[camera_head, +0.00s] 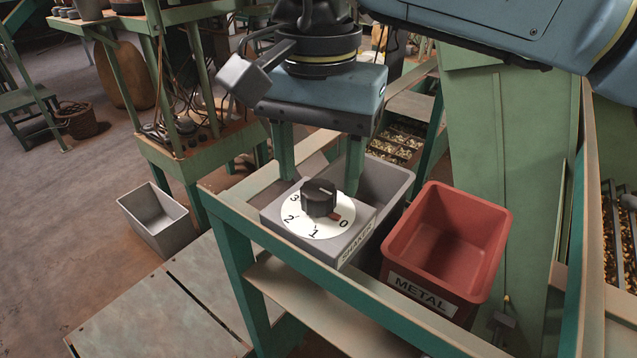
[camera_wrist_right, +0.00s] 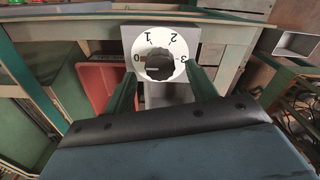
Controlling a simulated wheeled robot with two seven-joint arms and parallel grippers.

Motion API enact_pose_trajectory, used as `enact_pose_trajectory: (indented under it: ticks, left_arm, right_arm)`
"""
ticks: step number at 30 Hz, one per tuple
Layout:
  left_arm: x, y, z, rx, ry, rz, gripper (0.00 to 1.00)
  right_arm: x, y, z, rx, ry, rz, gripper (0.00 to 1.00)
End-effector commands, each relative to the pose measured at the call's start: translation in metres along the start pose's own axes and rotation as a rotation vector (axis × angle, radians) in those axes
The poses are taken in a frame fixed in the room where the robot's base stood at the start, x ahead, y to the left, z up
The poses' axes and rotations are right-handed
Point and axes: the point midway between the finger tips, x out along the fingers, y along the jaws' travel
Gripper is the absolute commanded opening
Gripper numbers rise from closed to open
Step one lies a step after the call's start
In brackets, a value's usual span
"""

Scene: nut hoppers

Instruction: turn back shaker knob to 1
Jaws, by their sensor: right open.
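The shaker knob (camera_head: 319,198) is black and ribbed, on a white dial (camera_head: 297,226) numbered 0 to 3, on a grey box labelled SHAKER (camera_head: 358,236). A red mark sits by the 0. The knob carries a short pale line on top; I cannot tell exactly which number it points to. My right gripper (camera_head: 319,187) comes down from above, its two green fingers open wide, one on each side of the knob and apart from it. In the right wrist view the knob (camera_wrist_right: 159,66) shows between the fingertips (camera_wrist_right: 161,72). My left gripper is not in view.
A red bin labelled METAL (camera_head: 414,245) stands right of the shaker box. A grey bin (camera_head: 384,183) is just behind the box. The green stand's rail (camera_head: 345,285) runs along the front. Another grey bin (camera_head: 157,218) stands at the left.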

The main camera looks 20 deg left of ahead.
Motion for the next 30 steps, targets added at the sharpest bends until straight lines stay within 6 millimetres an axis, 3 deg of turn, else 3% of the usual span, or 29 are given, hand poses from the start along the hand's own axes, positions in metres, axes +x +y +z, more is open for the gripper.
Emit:
enact_pose_trajectory:
  ticks: [6,17,27,30]
  left_arm:
    - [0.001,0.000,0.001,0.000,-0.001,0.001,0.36]
    - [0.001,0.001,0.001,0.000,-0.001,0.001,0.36]
    - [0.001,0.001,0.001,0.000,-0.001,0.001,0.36]
    - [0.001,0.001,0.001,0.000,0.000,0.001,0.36]
  right_arm:
    - [0.024,0.000,0.000,0.000,-0.001,0.000,0.57]
    - [0.027,0.000,0.000,0.000,0.000,0.000,0.56]
    - [0.027,0.000,0.000,0.000,0.000,0.000,0.12]
    - [0.027,0.000,0.000,0.002,0.000,0.000,0.12]
